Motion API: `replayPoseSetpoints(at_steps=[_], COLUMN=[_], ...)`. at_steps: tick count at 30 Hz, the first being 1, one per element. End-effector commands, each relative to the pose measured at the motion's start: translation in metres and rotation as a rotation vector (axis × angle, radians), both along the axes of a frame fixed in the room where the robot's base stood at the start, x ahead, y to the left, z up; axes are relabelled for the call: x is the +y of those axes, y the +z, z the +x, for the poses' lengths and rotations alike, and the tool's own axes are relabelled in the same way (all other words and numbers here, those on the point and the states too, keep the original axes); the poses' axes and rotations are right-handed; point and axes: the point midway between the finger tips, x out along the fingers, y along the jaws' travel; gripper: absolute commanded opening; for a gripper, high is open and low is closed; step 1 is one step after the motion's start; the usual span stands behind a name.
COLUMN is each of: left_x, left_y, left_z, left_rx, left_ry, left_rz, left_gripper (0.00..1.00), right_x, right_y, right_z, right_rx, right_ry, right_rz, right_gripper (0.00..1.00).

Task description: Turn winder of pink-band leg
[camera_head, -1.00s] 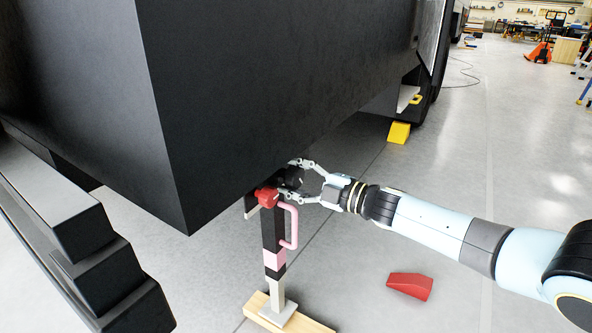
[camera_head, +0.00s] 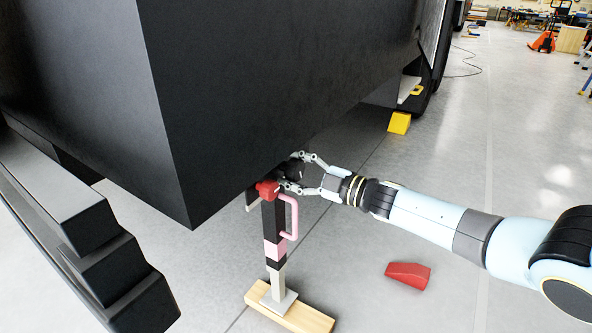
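The pink-band leg (camera_head: 274,225) stands upright under the front corner of the dark caravan body. It is black with a pink band (camera_head: 275,249), a red head (camera_head: 267,189) and a pink side handle (camera_head: 291,216). Its pale foot (camera_head: 279,300) rests on a wooden board. My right gripper (camera_head: 290,172) reaches in from the right, at the top of the leg beside the red head. Its two fingers lie above and below a dark part there. Whether they press on it is too small to tell. The winder is not clearly distinguishable. My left gripper is out of view.
The caravan body (camera_head: 260,80) overhangs the leg top closely. A black stepped part (camera_head: 110,265) is at lower left. The wooden board (camera_head: 308,318) lies on the floor. A red wedge (camera_head: 408,275) and a yellow chock (camera_head: 399,122) lie right of the leg.

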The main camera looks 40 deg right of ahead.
Motion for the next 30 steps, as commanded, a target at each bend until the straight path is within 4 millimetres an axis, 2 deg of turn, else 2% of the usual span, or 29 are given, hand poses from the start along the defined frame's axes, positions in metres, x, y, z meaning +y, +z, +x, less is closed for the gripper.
replayPoseSetpoints(at_steps=[1,6,16,20,30], left_x=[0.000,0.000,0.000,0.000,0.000], left_y=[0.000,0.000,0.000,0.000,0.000], left_z=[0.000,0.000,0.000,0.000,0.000], left_rx=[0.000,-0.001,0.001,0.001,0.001], left_ry=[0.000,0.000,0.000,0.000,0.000], left_rz=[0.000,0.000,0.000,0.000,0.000], left_gripper=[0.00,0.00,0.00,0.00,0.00], right_x=[-0.001,0.000,-0.003,-0.010,-0.038], right_y=[-0.002,-0.001,-0.001,-0.002,-0.002], right_z=[-0.001,0.000,-0.006,-0.025,-0.092], right_rx=[0.003,0.001,0.002,0.004,0.005], right_ry=[-0.001,-0.001,0.000,0.001,0.001], right_rz=[-0.001,-0.002,-0.003,-0.005,-0.004], right_gripper=[0.53,0.72,0.72,0.72,0.72])
